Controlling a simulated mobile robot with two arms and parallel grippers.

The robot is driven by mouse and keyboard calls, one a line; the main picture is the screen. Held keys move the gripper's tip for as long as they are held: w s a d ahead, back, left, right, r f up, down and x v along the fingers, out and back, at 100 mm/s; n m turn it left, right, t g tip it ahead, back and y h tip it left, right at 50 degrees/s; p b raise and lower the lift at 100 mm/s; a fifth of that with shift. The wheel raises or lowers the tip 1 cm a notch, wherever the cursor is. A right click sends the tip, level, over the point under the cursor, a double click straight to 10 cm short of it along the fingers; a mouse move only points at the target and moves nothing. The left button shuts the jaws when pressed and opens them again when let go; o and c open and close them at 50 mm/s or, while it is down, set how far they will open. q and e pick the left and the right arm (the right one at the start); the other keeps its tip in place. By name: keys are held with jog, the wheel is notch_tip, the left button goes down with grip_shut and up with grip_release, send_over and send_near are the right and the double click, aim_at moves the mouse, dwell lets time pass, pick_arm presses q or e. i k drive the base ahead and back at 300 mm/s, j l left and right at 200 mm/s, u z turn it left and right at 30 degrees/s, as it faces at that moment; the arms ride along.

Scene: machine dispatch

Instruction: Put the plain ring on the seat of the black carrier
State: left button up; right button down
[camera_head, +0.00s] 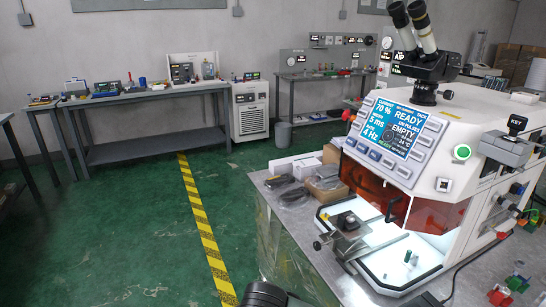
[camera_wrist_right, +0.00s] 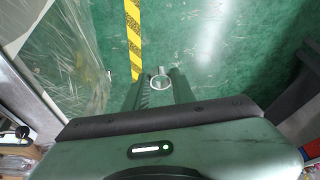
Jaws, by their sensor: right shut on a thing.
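My right gripper (camera_wrist_right: 160,76) shows in the right wrist view, its two fingers reaching forward over the green floor. It is shut on a small pale ring (camera_wrist_right: 160,84), held between the fingertips and seen nearly face on. Whether its surface is plain cannot be told at this size. In the head view a dark block (camera_head: 347,221) sits on a metal fixture in the machine's white tray; I cannot tell whether it is the black carrier, and no seat shows clearly. My left gripper is in neither view.
The white machine (camera_head: 490,130) with an orange window stands on a bench at right; its screen (camera_head: 393,125) reads READY and EMPTY. Small posts stand in its tray (camera_head: 385,285). Boxes (camera_head: 325,178) lie left of it. The green floor (camera_head: 110,235) is clear, with a yellow-black strip (camera_head: 200,220).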

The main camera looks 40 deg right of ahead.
aim_at(351, 218)
jog(key=i+l, duration=0.1)
jog(key=i, duration=0.85)
jog(key=i+u, duration=0.15)
jog(key=i, duration=0.75)
jog(key=i+z, duration=0.35)
jog(key=i+j+z, duration=0.2)
jog(key=i+z, duration=0.2)
jog(key=i+j+z, duration=0.35)
jog(key=l+z, duration=0.2)
jog(key=z, duration=2.1)
